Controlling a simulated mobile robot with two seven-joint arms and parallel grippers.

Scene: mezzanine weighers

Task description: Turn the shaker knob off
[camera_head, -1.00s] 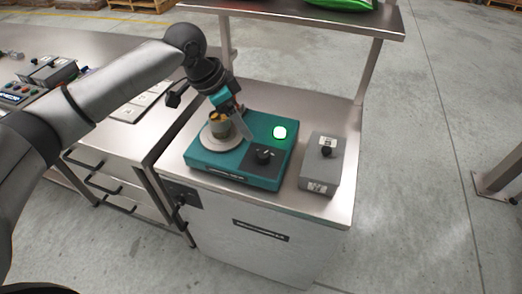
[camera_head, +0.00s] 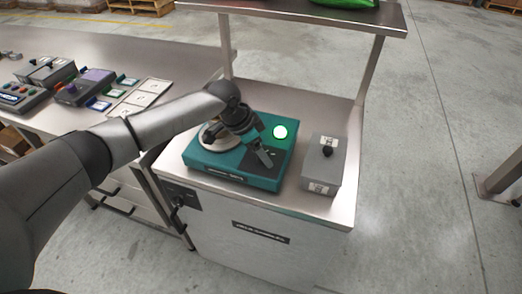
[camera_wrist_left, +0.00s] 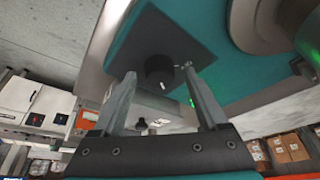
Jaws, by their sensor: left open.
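My left gripper (camera_head: 264,158) is over the front right of the shaker and hides the knob in the head view. In the wrist view the left gripper (camera_wrist_left: 158,74) is open, with a fingertip on each side of the knob. I cannot tell whether they touch it. My right gripper is not in view.
A grey box with a black knob (camera_head: 327,151) stands just right of the shaker. A shelf (camera_head: 300,20) on posts rises behind. The left bench holds a purple-topped device (camera_head: 88,84) and pale cards (camera_head: 140,98). The shaker's round platform (camera_head: 206,137) is partly covered by my arm.

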